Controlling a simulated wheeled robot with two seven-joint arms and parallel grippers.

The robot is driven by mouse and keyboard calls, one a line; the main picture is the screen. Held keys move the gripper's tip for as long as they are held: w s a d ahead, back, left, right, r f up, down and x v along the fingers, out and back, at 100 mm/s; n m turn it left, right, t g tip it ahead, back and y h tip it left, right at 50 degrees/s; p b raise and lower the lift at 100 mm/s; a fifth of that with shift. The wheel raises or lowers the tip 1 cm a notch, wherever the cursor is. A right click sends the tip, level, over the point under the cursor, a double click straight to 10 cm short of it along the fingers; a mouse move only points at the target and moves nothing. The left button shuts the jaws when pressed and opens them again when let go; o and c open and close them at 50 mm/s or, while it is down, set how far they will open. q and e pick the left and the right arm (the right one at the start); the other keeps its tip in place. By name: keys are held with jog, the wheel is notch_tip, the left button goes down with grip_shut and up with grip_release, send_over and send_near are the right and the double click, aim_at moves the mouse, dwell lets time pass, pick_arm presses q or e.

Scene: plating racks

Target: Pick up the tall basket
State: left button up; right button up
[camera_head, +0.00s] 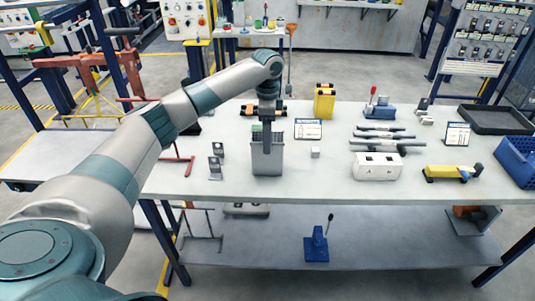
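The tall basket (268,162) is a grey, upright box-like container. It stands on the light workbench (330,184), left of the bench's middle and near its front edge. Something greenish shows at its top. My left arm reaches in from the left, and my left gripper (268,132) points straight down at the basket's top. The fingers overlap the basket's upper rim in the picture. I cannot tell whether they touch it or how far apart they are. My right gripper is not in view.
A yellow case (324,101) is behind. The bench front strip is clear.

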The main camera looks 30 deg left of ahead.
aim_at(271, 164)
pick_arm(q)
jog(key=shift+f, duration=0.3)
jog(key=shift+f, duration=0.1)
jog(key=f+p, duration=0.3)
jog(key=f, duration=0.1)
jog(key=shift+s+d, duration=0.2)
jog(key=shift+s, duration=0.15)
jog(key=shift+w+f, duration=0.1)
jog(key=shift+f, duration=0.4)
jog(key=c, duration=1.2)
